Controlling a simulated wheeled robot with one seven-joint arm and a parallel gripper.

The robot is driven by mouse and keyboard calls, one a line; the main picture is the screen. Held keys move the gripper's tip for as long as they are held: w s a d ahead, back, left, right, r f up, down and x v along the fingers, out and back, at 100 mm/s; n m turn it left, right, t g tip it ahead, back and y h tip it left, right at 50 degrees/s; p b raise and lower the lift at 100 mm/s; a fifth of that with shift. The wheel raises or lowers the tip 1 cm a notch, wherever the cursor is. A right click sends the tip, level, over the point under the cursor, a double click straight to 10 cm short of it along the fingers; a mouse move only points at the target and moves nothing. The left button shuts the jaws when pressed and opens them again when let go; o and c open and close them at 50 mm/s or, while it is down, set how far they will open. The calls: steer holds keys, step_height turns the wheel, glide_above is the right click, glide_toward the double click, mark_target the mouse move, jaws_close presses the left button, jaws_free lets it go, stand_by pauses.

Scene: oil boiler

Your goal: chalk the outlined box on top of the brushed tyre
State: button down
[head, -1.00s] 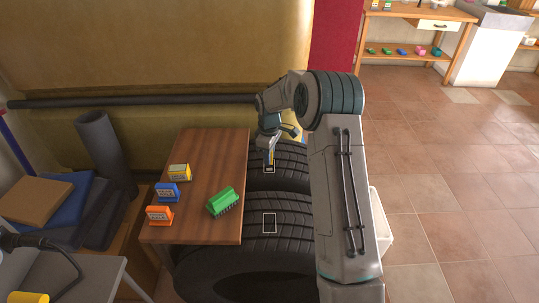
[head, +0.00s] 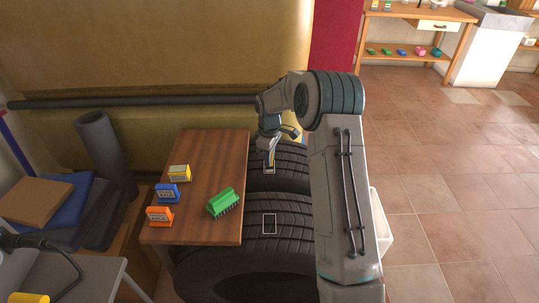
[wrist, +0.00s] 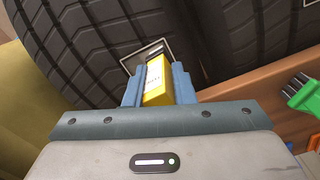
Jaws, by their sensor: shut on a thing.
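Two black tyres lie side by side. The far tyre (head: 290,175) and the near tyre (head: 300,212) each bear a white outlined box on the tread. The near box (head: 269,224) is fully in view and dark inside. In the wrist view the tip is at the far outlined box (wrist: 131,61), which the stick and fingers partly hide. I cannot tell whether the tip touches the rubber, or which tyre is brushed.
A wooden table (head: 212,165) beside the tyres holds a green brush (head: 223,202) and yellow (head: 179,173), blue (head: 167,192) and orange (head: 160,216) boxes. A white bin (head: 382,222) stands partly behind my arm. The tiled floor at right is clear.

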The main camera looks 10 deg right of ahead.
steer(key=shift+s+a+r, duration=0.1)
steer(key=shift+s, duration=0.25)
steer(key=shift+w+d+p, duration=0.25)
steer(key=shift+w+p, duration=0.15)
steer(key=shift+w, duration=0.75)
steer(key=shift+s+a+f+b, duration=0.1)
steer(key=shift+s+a+b, duration=0.1)
steer(key=shift+s, duration=0.4)
steer(key=shift+s+a+f+b, duration=0.1)
steer(key=shift+s+b, duration=0.1)
steer(key=shift+s, duration=0.4)
steer(key=shift+w+d+r+p, duration=0.15)
steer(key=shift+w+p, duration=0.1)
steer(key=shift+w, duration=0.35)
steer(key=shift+w+d+f+p, duration=0.1)
steer(key=shift+w+d+p, duration=0.1)
steer(key=shift+w, duration=0.35)
steer(key=shift+s+a+r, duration=0.1)
steer(key=shift+s+a, duration=0.05)
steer(key=shift+s, duration=0.4)
